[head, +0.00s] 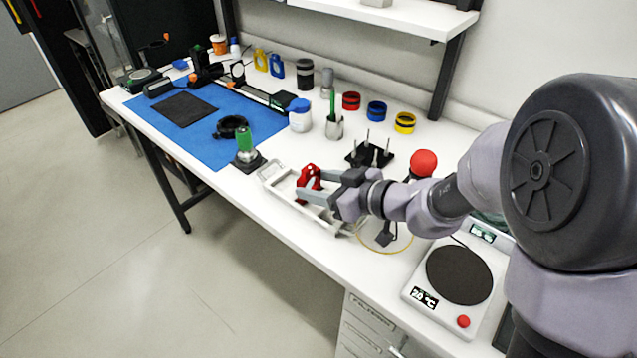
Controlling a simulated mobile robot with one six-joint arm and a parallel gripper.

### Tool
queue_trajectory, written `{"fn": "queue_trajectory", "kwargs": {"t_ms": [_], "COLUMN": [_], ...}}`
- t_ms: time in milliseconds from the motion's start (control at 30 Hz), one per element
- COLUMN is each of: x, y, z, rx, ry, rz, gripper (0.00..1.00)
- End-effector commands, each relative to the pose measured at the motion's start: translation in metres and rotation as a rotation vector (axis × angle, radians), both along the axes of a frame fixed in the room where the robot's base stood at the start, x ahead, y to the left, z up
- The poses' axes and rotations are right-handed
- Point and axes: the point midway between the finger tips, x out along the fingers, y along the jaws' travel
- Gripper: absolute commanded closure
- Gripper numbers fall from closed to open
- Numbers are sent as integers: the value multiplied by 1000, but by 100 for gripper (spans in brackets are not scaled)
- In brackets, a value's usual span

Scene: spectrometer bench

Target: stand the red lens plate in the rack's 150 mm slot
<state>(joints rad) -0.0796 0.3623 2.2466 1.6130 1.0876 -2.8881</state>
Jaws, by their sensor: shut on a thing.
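The red lens plate (309,175) is between the fingers of my gripper (313,184), which is shut on it. The plate is held over or in a light grey tray-like holder (272,173) near the table's front edge. I cannot tell whether the plate touches it. My gripper hides part of the plate and of the holder. A yellow plate (261,59) and a blue plate (277,66) stand upright at the back. I cannot make out a rack slot marked 150 mm.
A green-topped piece (245,143) on a dark base stands left of the holder. A hotplate-like device (459,275) is at the right. The blue mat (205,146) has free room in front.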

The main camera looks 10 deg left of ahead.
Motion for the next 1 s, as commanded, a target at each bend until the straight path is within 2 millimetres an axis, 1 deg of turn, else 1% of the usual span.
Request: {"fn": "queue_trajectory", "kwargs": {"t_ms": [533,567,600,667,933,1000], "x": [0,0,0,0,0,-1], "y": [0,0,0,0,0,-3], "z": [-11,-10,-10,-10,-10,-9], "rx": [0,0,0,0,0,0], "ry": [0,0,0,0,0,0], "rz": [1,1,1,1,1,0], "gripper": [100,40,32,21,21,21]}}
